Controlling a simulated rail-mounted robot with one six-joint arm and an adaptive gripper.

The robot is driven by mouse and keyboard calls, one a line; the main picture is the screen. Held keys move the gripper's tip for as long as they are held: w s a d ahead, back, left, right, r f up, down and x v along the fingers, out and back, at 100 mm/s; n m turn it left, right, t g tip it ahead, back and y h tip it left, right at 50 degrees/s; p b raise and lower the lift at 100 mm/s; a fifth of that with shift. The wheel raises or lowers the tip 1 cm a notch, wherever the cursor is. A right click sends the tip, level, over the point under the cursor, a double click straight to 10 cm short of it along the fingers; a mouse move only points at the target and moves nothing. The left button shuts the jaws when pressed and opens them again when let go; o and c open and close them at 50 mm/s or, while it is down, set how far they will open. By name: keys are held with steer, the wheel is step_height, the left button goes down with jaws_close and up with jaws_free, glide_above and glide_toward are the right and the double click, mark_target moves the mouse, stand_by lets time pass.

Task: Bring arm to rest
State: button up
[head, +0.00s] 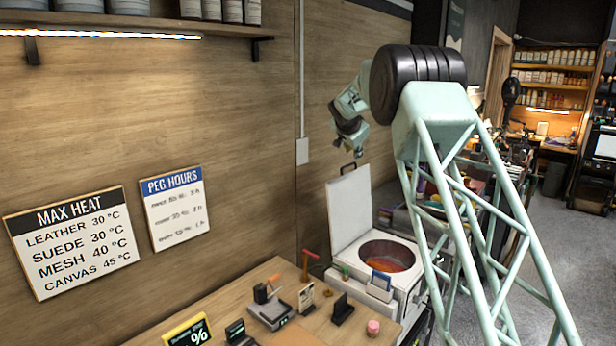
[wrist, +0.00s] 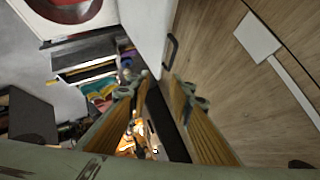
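My gripper (head: 348,146) hangs at the end of my mint-green arm in the head view, near the wood wall and above the white machine. Nothing touches it there. In the wrist view my gripper (wrist: 160,95) has its two fingers spread apart, with a gap between them and nothing held. My arm is folded at the elbow, with the gripper end well above the table.
The white machine (head: 409,280) has a round opening with orange-red inside; its lid (head: 349,210) stands open below my gripper. A wooden table (head: 330,325) holds small tools and signs. A cluttered bench stands behind my arm. Grey floor (head: 570,240) is free at right.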

steer(key=s+d+r+n+g+b, duration=0.15)
steer(key=s+r, duration=0.25)
steer(key=s, duration=0.8)
steer(key=s+d+r+n+b, duration=0.1)
steer(key=s+d+r+b, duration=0.15)
steer(key=s, duration=0.95)
steer(key=s+n+g+b, duration=0.2)
steer(key=s+n+b, duration=0.15)
steer(key=s, duration=2.05)
steer(key=s+a+f+n+y+b, duration=0.1)
steer(key=s+f, duration=0.5)
steer(key=s, duration=1)
steer(key=s+a+f+n+g+y+b, duration=0.1)
steer(key=s+f+b, duration=0.3)
steer(key=s, duration=1.2)
steer(key=s+a+f+n+g+b, duration=0.1)
steer(key=s+f+n+b, duration=0.1)
steer(key=s+f, duration=0.8)
steer(key=s, duration=0.6)
steer(key=shift+s+a+n+y, duration=0.3)
steer(key=shift+a+n+y, duration=0.05)
steer(key=shift+n+y, duration=0.05)
